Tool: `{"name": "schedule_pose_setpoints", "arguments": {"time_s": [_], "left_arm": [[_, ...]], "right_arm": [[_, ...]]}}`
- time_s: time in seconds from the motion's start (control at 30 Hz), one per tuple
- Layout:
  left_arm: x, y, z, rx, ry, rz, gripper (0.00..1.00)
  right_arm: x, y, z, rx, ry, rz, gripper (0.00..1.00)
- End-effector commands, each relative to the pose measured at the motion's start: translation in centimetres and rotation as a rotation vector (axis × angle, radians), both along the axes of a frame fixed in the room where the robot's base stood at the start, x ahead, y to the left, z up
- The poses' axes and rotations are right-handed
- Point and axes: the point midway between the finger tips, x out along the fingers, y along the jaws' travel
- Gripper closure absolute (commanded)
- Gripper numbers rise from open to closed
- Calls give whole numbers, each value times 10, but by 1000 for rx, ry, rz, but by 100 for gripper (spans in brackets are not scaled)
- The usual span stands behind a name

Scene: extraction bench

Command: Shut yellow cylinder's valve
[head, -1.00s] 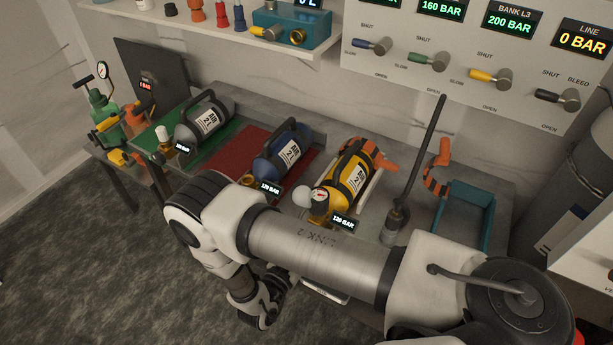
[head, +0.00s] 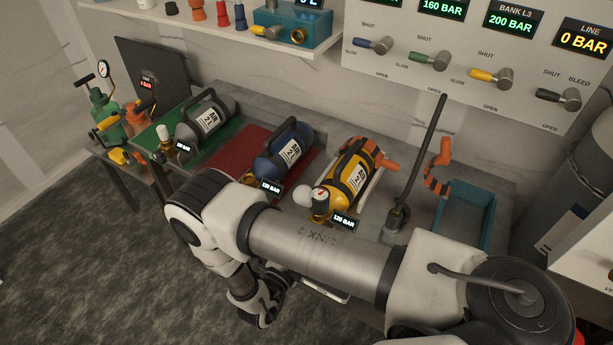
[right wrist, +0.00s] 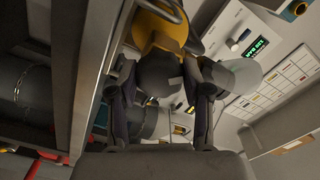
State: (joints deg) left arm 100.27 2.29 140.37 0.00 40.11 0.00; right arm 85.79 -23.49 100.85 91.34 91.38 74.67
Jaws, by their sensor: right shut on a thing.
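The yellow cylinder (head: 347,178) lies on the bench in the head view, its valve end toward me. A gauge (head: 320,195), a white round knob (head: 302,196) and a 120 BAR tag (head: 344,222) are at that end. My right gripper (right wrist: 163,80) is shut on a dark grey rounded valve part (right wrist: 160,72) at the end of the yellow cylinder, which also shows in the right wrist view (right wrist: 158,28). A pale round part (right wrist: 238,75) is beside the right finger. My right arm crosses the head view, where its fingertips cannot be made out. My left gripper is not in view.
A blue cylinder (head: 283,152) and a grey cylinder (head: 203,122) lie to the left. A dark upright lever (head: 420,160) and a teal tray (head: 465,215) are to the right. A valve panel (head: 480,50) is on the wall behind.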

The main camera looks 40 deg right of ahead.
Motion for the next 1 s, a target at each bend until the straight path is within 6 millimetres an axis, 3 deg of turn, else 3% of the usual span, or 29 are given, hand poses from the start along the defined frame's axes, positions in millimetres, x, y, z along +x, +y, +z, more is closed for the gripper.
{"name": "schedule_pose_setpoints", "arguments": {"time_s": [0.6, 1.0], "left_arm": [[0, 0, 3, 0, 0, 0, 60], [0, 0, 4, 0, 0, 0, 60]], "right_arm": [[0, 0, 2, 208, -507, 0, 86], [0, 0, 2, 275, -667, 0, 86]]}}
